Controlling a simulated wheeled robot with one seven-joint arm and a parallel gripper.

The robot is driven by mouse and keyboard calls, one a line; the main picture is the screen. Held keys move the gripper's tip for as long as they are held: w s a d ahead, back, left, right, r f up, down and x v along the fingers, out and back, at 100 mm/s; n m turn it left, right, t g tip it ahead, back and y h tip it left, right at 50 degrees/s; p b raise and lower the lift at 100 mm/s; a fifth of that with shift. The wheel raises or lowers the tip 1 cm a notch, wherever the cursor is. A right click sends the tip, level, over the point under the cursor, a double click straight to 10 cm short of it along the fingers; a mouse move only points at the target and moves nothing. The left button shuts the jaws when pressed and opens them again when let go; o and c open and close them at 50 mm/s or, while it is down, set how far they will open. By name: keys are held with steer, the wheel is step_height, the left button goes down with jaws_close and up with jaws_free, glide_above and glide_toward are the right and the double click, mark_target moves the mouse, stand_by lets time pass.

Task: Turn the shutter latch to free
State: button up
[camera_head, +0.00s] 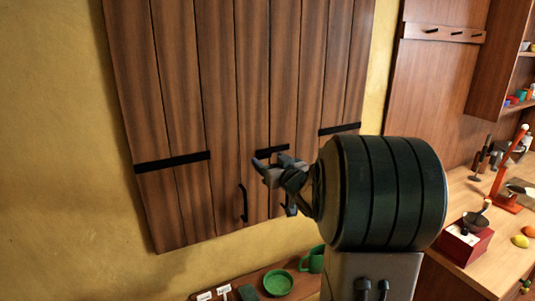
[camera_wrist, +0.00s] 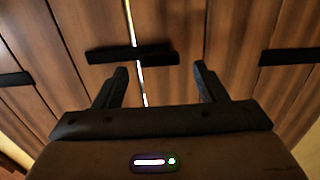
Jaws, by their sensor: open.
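The wooden shutter (camera_head: 222,80) hangs on the yellow wall as two leaves of upright planks. A short black latch bar (camera_head: 275,149) lies roughly level on it; in the wrist view the latch (camera_wrist: 132,53) crosses the bright gap between the leaves. My gripper (camera_head: 268,162) is at the latch and hides part of it in the head view. In the wrist view my gripper (camera_wrist: 160,70) is open and empty, with its fingertips just below the latch in the picture. I cannot tell whether they touch it.
Black straps (camera_head: 172,162) cross the shutter leaves. A black pull handle (camera_head: 243,203) sits low on the shutter. A cluttered counter (camera_head: 462,205) stands at the right.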

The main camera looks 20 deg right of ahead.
mark_target(265, 156)
steer(key=shift+w+a+p, duration=0.1)
steer(key=shift+w+p, duration=0.2)
steer(key=shift+w, duration=1.2)
steer(key=c, duration=1.3)
steer(key=shift+c, duration=0.4)
steer(key=shift+f+b, duration=0.1)
steer(key=shift+b, duration=0.2)
